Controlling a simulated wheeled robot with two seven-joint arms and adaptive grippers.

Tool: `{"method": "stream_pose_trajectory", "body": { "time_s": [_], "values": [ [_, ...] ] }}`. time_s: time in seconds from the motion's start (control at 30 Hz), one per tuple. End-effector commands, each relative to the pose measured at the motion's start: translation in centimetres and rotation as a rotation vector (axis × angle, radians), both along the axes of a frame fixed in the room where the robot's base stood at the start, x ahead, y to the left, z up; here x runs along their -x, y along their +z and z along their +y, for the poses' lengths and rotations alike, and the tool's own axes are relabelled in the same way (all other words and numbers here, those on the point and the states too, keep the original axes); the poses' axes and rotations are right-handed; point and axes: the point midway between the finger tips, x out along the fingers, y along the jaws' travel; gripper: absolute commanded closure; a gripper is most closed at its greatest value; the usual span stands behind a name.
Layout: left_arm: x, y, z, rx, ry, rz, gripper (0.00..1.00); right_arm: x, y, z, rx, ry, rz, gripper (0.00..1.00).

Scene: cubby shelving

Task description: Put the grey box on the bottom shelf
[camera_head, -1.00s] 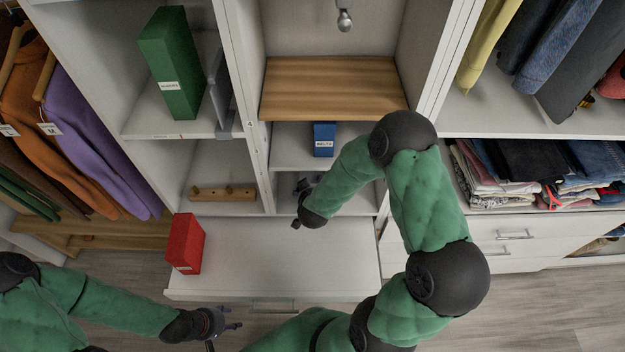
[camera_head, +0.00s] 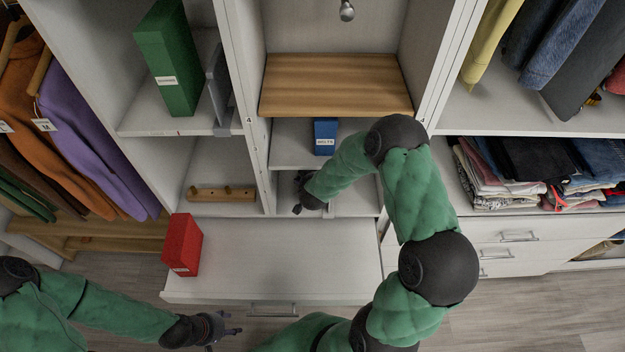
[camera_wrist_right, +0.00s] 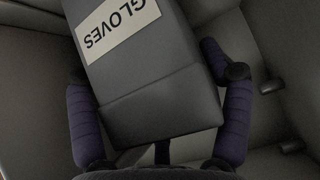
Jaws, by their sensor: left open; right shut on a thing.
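The grey box (camera_wrist_right: 150,75), labelled GLOVES, fills the middle of the right wrist view, between the fingers of my right gripper (camera_wrist_right: 165,110), which is shut on it. In the head view my right gripper (camera_head: 303,192) reaches into the lower opening of the middle cubby column, below the shelf with the blue box. The grey box cannot be made out in the head view; my arm and the shelving hide it. My left gripper (camera_head: 222,328) is open and empty, low in front of the white ledge.
A blue box (camera_head: 326,138) stands on the shelf just above my right gripper. A red box (camera_head: 182,245) stands at the left end of the white ledge (camera_head: 290,262). A green box (camera_head: 170,65) stands on the upper left shelf. A wooden peg rack (camera_head: 222,194) is in the left cubby.

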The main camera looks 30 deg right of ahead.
Motion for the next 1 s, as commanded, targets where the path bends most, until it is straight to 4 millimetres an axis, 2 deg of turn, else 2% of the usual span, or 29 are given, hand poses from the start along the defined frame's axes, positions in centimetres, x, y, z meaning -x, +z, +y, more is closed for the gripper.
{"method": "stream_pose_trajectory", "body": {
  "time_s": [0.1, 0.13, 0.17, 0.2, 0.67, 0.93, 1.0],
  "values": [
    [0.0, -0.1, 0.0, 0.0, 0.0, 0.0, 0.49, 0.0, -0.1, 0.0, 0.001, 0.0, -0.002, 0.68],
    [0.0, 0.0, 0.0, 0.0, 0.0, 0.0, 0.49, 0.0, -0.1, 0.0, 0.0, 0.0, 0.0, 0.12],
    [0.0, 0.0, 0.0, 0.0, 0.0, 0.0, 0.49, 0.0, -0.1, 0.0, 0.0, 0.0, 0.0, 0.04],
    [0.0, 0.0, 0.0, 0.0, 0.0, 0.0, 0.49, 0.0, 0.0, 0.0, 0.0, 0.0, 0.0, 0.0],
    [0.0, 0.3, 0.0, 0.0, 0.0, 0.0, 0.49, 0.3, 0.5, 0.2, 0.001, 0.0, -0.001, 0.0],
    [0.0, 2.1, 0.0, 0.0, 0.0, 0.0, 0.49, 3.2, 3.9, 1.9, 0.001, 0.001, -0.002, 0.0],
    [0.0, 2.2, 0.0, 0.0, 0.0, 0.0, 0.49, 4.5, 3.7, 2.8, 0.0, 0.003, 0.003, 0.0]
  ]
}}
